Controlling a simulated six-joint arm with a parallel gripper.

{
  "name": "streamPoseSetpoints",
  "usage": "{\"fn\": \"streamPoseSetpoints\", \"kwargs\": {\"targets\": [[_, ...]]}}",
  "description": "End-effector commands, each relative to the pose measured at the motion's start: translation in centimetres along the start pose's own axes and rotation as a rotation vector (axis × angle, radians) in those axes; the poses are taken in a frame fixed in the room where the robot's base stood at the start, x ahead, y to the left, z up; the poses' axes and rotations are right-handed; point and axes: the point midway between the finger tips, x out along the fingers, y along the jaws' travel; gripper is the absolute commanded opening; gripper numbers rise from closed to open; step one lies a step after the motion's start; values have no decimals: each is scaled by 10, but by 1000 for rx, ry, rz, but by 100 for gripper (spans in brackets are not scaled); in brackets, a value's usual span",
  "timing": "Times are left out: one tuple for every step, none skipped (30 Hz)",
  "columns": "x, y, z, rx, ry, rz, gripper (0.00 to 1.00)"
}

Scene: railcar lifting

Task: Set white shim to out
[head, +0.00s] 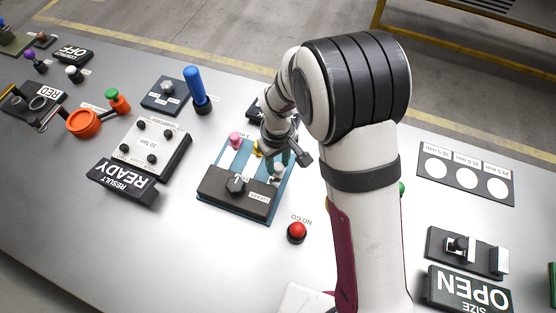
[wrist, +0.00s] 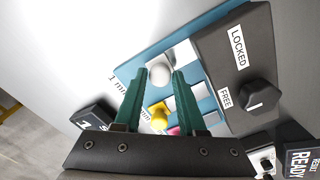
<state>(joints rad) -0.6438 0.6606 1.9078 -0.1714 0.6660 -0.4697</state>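The white shim's knob (wrist: 160,69) stands on the blue shim base (wrist: 207,22), at the end of the row past a yellow knob (wrist: 158,115) and a pink knob (wrist: 172,130). My gripper (wrist: 160,72) is open, with one green finger on each side of the white knob in the wrist view. Gaps show between the knob and both fingers; I cannot tell the height between them. In the head view the white knob (head: 278,168) shows below my gripper (head: 282,157), partly hidden by it. A black lock block (wrist: 240,50) carries a dark knob (wrist: 262,95) and LOCKED and FREE labels.
A red NO GO button (head: 297,231) is right of the base. A READY display (head: 125,181), a torque pad (head: 163,140) and a blue-handled tool (head: 197,88) are on its left.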

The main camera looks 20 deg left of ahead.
Motion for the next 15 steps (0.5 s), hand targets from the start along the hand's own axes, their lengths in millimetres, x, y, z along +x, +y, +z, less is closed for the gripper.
{"fn": "streamPoseSetpoints", "kwargs": {"targets": [[0,0,0,0,0,0,29],[0,0,0,0,0,0,24],[0,0,0,0,0,0,16],[0,0,0,0,0,0,11],[0,0,0,0,0,0,6],[0,0,0,0,0,0,0],[0,0,0,0,0,0,0],[0,0,0,0,0,0,0],[0,0,0,0,0,0,0],[0,0,0,0,0,0,0],[0,0,0,0,0,0,0],[0,0,0,0,0,0,0],[0,0,0,0,0,0,0],[0,0,0,0,0,0,0],[0,0,0,0,0,0,0]]}}
